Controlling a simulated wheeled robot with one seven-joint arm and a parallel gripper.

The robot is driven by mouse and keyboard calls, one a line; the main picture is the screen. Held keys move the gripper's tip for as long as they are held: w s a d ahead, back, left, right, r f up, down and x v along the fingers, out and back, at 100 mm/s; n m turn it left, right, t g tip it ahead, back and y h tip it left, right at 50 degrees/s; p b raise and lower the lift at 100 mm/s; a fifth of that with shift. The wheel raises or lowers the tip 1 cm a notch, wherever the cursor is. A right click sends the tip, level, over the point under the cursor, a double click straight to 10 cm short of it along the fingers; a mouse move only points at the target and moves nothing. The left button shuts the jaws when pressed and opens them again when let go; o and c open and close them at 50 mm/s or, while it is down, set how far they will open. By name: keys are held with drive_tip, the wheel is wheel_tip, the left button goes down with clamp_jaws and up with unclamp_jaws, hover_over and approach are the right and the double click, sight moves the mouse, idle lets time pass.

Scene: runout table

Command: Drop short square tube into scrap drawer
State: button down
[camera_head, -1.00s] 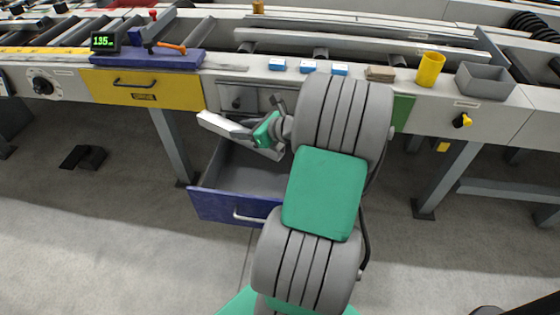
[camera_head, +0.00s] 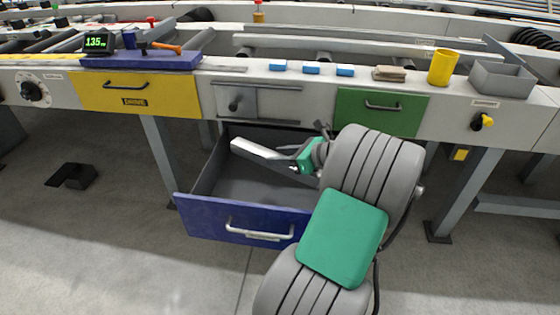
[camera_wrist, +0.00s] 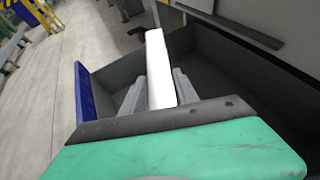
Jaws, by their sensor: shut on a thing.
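The short square tube (camera_head: 262,151) is a light, straight bar held in my gripper (camera_head: 294,163). It points out to the left over the open scrap drawer (camera_head: 250,218), a dark-grey box with a blue front pulled out below the table. In the wrist view the white tube (camera_wrist: 158,72) lies between the two grey fingers of my gripper (camera_wrist: 156,92), which are shut on it. The drawer's inside (camera_wrist: 225,66) and its blue front (camera_wrist: 84,95) show around and beneath the tube. The drawer floor that I can see looks empty; my arm hides its right part.
A yellow drawer (camera_head: 140,93) and a green drawer (camera_head: 381,112) are shut on either side. On the table stand blue blocks (camera_head: 311,69), a yellow cup (camera_head: 442,67) and a grey bin (camera_head: 501,79). A table leg (camera_head: 161,155) stands left of the open drawer.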

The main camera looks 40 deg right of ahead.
drive_tip(key=shift+f, duration=0.25)
drive_tip(key=c, duration=0.8)
unclamp_jaws()
drive_tip(key=shift+f, duration=0.1)
drive_tip(key=shift+c, duration=0.2)
drive_tip(key=p+v, duration=0.3)
drive_tip(key=v, duration=0.4)
drive_tip(key=shift+s+r, duration=0.1)
drive_tip(key=shift+r, duration=0.2)
drive_tip(key=shift+s+d, duration=0.1)
drive_tip(key=shift+s, duration=0.15)
